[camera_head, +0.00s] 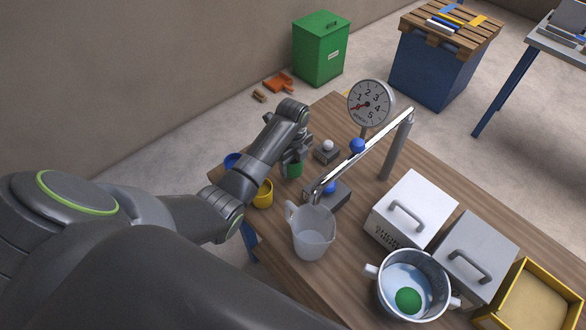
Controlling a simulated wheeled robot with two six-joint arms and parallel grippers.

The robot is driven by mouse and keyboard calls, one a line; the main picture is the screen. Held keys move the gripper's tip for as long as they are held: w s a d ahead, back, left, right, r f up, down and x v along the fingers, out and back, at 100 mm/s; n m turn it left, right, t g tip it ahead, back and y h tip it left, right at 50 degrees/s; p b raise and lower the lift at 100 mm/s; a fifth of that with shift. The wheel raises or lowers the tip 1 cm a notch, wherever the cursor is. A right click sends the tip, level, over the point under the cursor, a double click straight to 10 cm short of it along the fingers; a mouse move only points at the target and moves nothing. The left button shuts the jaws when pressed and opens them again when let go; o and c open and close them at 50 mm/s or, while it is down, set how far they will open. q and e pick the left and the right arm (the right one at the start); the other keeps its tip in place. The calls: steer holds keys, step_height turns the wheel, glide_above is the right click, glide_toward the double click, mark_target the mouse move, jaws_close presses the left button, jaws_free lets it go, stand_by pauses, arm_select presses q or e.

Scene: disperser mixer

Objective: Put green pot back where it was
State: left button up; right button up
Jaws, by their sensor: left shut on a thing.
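The green pot (294,171) is small and shows below my left gripper (293,160), at the far left part of the wooden table. My left gripper points down and is shut on it; the fingers hide its upper part. I cannot tell whether the pot touches the table. A yellow pot (263,194) and a blue pot (232,160) stand to its left, the blue one partly hidden by my arm. A large two-handled metal pot (380,290) at the front right has a round green patch (408,300) inside. My right gripper is not in view.
A silver lever (375,143) with a blue knob and a dial (371,102) rise to the right. White (415,200) and grey (483,245) handled boxes and a yellow tray (508,285) fill the right side.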

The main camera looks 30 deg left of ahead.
mark_target(293, 171)
arm_select(q)
step_height(293, 171, down, 3)
steer(key=shift+r, duration=0.2)
steer(key=shift+f, duration=0.4)
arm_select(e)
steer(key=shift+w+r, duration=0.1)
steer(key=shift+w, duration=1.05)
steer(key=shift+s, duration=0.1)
arm_select(q)
steer(key=shift+f, duration=0.2)
steer(key=o, duration=1.1)
steer(key=shift+c, duration=0.2)
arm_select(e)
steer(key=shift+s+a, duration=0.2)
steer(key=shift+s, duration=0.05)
arm_select(q)
steer(key=shift+r, duration=0.1)
